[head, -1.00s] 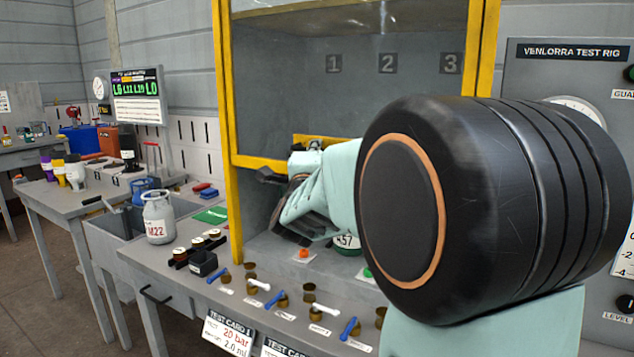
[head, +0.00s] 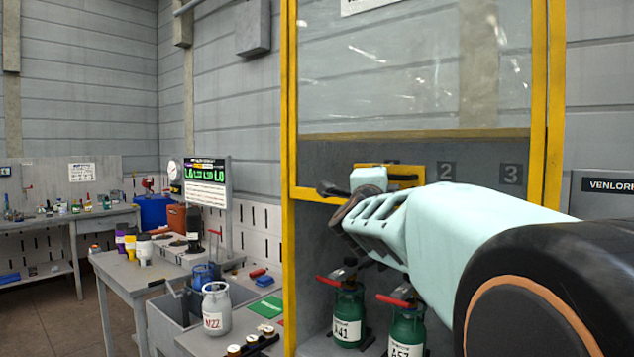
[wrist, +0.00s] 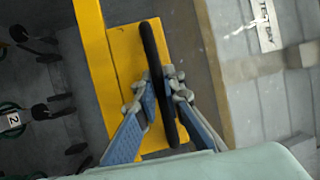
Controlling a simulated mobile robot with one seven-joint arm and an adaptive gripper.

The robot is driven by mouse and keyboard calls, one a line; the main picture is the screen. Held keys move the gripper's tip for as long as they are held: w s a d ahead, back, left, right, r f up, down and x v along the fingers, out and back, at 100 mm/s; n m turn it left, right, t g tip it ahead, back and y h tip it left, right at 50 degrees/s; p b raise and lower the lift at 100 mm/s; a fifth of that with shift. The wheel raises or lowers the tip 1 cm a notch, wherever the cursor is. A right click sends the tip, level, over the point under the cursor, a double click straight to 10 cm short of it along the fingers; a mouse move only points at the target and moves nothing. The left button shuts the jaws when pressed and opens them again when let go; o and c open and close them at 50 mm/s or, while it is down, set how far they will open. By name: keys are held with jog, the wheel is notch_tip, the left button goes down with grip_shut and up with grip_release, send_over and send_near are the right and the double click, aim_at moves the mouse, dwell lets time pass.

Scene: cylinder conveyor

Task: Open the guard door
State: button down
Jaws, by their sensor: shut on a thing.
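The guard door is a clear panel in a yellow frame (head: 318,195); its bottom rail stands well above the bench, leaving an opening below. A yellow plate (head: 405,171) on it carries a black bar handle (head: 327,188). In the wrist view, the handle (wrist: 152,55) runs between my gripper's fingers (wrist: 162,85), in front of the yellow plate (wrist: 125,60). My gripper (head: 350,207) is shut on the handle. In the head view, my arm hides the lower right of the door and part of the handle.
Green cylinders with red levers, one (head: 347,318) marked A41, stand inside the rig below the door. A grey cylinder (head: 217,312) stands left of the rig, near a display board (head: 207,185). A yellow post (head: 545,100) bounds the opening on the right.

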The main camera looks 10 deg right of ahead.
jog(key=shift+r, duration=0.1)
jog(key=c, duration=2)
grip_release()
